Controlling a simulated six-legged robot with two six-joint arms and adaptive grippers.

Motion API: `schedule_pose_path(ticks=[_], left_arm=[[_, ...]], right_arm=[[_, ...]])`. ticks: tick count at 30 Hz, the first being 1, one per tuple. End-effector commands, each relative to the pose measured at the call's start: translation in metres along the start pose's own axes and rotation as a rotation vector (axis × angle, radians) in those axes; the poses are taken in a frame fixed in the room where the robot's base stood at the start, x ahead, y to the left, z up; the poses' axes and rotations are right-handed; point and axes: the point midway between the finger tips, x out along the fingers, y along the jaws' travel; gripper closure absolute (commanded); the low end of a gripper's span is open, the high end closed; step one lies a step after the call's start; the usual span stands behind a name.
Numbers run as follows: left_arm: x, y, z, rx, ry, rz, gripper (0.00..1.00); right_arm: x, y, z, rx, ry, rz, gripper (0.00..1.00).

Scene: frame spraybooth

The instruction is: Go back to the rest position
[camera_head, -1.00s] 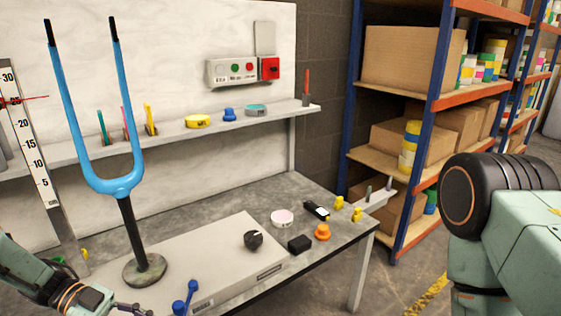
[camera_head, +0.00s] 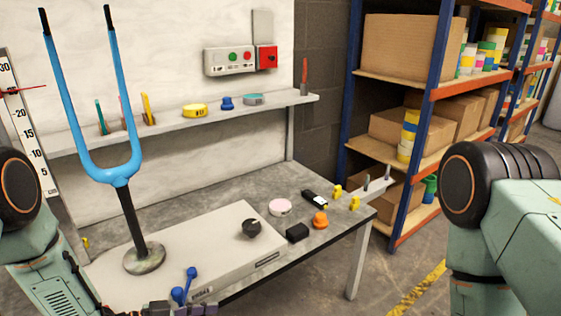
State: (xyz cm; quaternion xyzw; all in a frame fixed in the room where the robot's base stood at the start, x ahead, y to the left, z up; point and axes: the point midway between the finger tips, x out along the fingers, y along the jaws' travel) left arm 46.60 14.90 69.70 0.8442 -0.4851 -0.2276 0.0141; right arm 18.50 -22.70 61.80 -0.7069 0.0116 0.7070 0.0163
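My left arm (camera_head: 35,250) comes in from the left, with its elbow at the left edge. A dark piece at the bottom edge, probably part of my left gripper (camera_head: 182,309), shows in front of the bench; its fingers cannot be made out. My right arm (camera_head: 510,225) stands at the right edge, and its gripper is out of view. A blue fork (camera_head: 120,172) stands upright on a black post with a round base (camera_head: 145,257) on the workbench. No gripper is seen touching it.
The grey workbench (camera_head: 325,234) carries a dark knob (camera_head: 251,228), an orange knob (camera_head: 320,220), a black block (camera_head: 297,232), a pinkish disc (camera_head: 280,207) and a blue dumbbell-shaped part (camera_head: 184,285). A wall shelf (camera_head: 230,113) holds tapes. A storage rack (camera_head: 430,100) with boxes stands right.

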Motion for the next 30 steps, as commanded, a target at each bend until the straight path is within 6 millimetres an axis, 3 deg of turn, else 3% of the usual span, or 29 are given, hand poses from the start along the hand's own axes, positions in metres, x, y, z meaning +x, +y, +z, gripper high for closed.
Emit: schedule_pose_path(ticks=[4,8,14,18,24,30], left_arm=[[0.006,0.016,0.034,-0.166,-0.108,-0.150,0.50],[-0.003,0.033,0.070,-0.304,-0.234,-0.283,0.50],[-0.041,0.074,0.132,-0.504,-0.484,-0.478,0.50],[-0.085,0.113,0.168,-0.625,-0.678,-0.608,0.50],[-0.139,0.156,0.194,-0.734,-0.881,-0.741,0.50],[-0.156,0.168,0.199,-0.764,-0.938,-0.783,0.50]], right_arm=[[0.000,0.000,0.000,0.000,0.000,0.000,0.50],[0.000,0.000,0.000,0.000,0.000,0.000,0.50],[0.000,0.000,0.000,0.000,0.000,0.000,0.50],[0.000,0.000,0.000,0.000,0.000,0.000,0.50],[0.000,0.000,0.000,0.000,0.000,0.000,0.50],[0.000,0.000,0.000,0.000,0.000,0.000,0.50]])
